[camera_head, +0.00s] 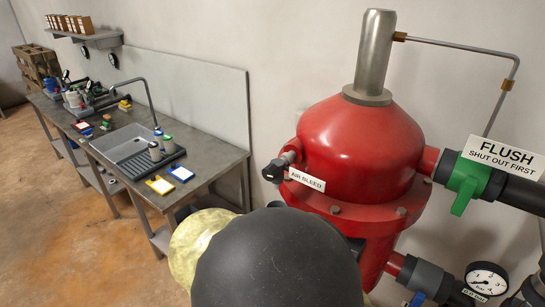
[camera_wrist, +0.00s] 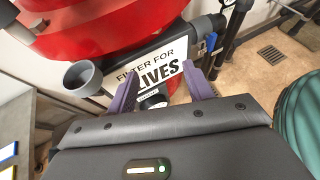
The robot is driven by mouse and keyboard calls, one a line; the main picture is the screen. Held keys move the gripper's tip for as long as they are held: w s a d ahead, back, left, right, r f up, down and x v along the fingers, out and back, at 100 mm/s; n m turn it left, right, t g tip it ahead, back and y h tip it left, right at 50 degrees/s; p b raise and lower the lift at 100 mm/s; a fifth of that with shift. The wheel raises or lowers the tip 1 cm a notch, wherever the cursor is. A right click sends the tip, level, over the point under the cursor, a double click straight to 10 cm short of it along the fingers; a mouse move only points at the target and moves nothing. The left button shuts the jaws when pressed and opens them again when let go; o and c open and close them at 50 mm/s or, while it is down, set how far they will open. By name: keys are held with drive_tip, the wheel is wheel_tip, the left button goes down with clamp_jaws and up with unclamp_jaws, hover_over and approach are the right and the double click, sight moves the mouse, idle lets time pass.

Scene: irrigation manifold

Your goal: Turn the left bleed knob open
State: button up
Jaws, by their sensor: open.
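A black bleed knob (camera_head: 273,171) sticks out from the left side of the red filter vessel (camera_head: 350,150) in the head view, beside a white AIR BLEED label (camera_head: 307,180). It is the only knob I see with a bleed label; how far it is turned I cannot tell. My gripper (camera_wrist: 160,76) shows in the wrist view with its two purple fingers apart and nothing held between them. Between and beyond the fingers are a small white label and a dark round part (camera_wrist: 153,101), partly hidden. In the head view the gripper's fingers are hidden.
A FILTER FOR OLIVES sign (camera_wrist: 150,68), its wording partly covered, and a grey cup (camera_wrist: 83,77) lie beyond my fingers. A green-handled flush valve (camera_head: 466,182) and a gauge (camera_head: 486,280) are at right. A sink bench (camera_head: 200,180) stands at left.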

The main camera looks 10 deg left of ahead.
sight(267, 176)
drive_tip(key=s+a+r+n+t+y+p, duration=0.1)
drive_tip(key=s+a+r+n+t, duration=0.2)
drive_tip(key=a+r, duration=0.2)
drive_tip(key=s+a+r+n+t+y+p, duration=0.1)
drive_tip(key=s+a+r+n+t+p, duration=0.1)
drive_tip(key=a+r, duration=0.4)
drive_tip(key=shift+s+a+r+n+t, duration=0.15)
drive_tip(key=shift+s+a+n+t, duration=0.35)
drive_tip(key=shift+a+n+t, duration=0.6)
drive_tip(key=shift+d, duration=0.15)
drive_tip(key=p+x, duration=0.4)
drive_tip(key=x, duration=1.3)
drive_tip(key=shift+w+p, duration=0.25)
drive_tip(key=shift+p, duration=0.15)
